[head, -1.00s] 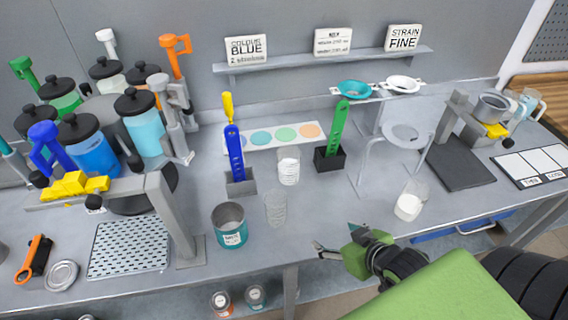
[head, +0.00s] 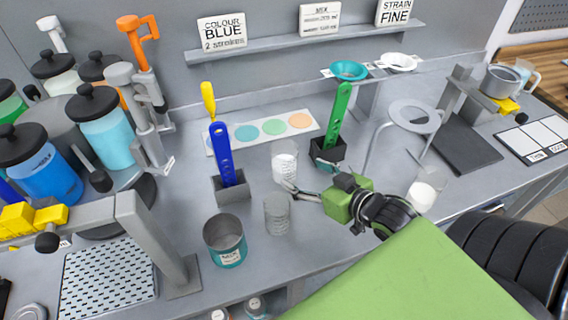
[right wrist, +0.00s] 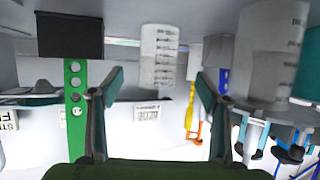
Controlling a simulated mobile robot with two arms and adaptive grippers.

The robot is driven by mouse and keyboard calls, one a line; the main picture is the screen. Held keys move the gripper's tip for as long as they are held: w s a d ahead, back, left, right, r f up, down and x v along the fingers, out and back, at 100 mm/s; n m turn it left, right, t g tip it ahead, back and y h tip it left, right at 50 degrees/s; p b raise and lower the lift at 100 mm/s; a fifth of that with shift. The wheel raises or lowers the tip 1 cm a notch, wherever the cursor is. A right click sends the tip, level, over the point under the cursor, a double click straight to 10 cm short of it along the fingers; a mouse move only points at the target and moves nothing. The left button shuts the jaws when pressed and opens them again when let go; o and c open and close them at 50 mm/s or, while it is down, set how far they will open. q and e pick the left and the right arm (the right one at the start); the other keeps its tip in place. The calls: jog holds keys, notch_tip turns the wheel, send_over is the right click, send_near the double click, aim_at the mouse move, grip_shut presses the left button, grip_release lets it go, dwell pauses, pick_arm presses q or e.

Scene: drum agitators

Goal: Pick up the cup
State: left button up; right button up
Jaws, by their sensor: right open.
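Several clear cups stand upright on the grey bench. One cup with white contents (head: 284,161) stands between the blue and green paddle holders; it also shows ahead between the fingers in the right wrist view (right wrist: 158,54). A clear, empty-looking cup (head: 277,214) stands nearer the front edge and looks large at the right of the wrist view (right wrist: 272,55). Another cup with white contents (head: 424,190) stands to the right, partly behind my arm. My right gripper (head: 312,179) is open and empty, just right of the first two cups. My left gripper is out of view.
A teal tin (head: 226,243) stands left of the empty-looking cup. The blue paddle's holder (head: 231,190) and the green paddle's holder (head: 327,152) stand close by. A ring stand (head: 414,116) is at the right. The front strip of bench right of the tin is clear.

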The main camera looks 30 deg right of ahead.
aim_at(292, 168)
jog(key=x, duration=0.4)
jog(key=shift+w, duration=0.15)
jog(key=shift+w+f+p, duration=0.3)
jog(key=shift+w, duration=0.25)
jog(key=p+x, duration=0.1)
jog(key=x, duration=0.3)
jog(key=shift+w+d+f, duration=0.1)
jog(key=shift+w+f, duration=0.05)
jog(key=shift+w, duration=0.1)
jog(key=shift+w+f, duration=0.2)
jog(key=shift+w, duration=0.05)
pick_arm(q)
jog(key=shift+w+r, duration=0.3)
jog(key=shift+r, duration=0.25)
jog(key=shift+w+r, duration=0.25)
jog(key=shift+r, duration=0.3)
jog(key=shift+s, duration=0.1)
pick_arm(e)
jog(key=c, duration=1.4)
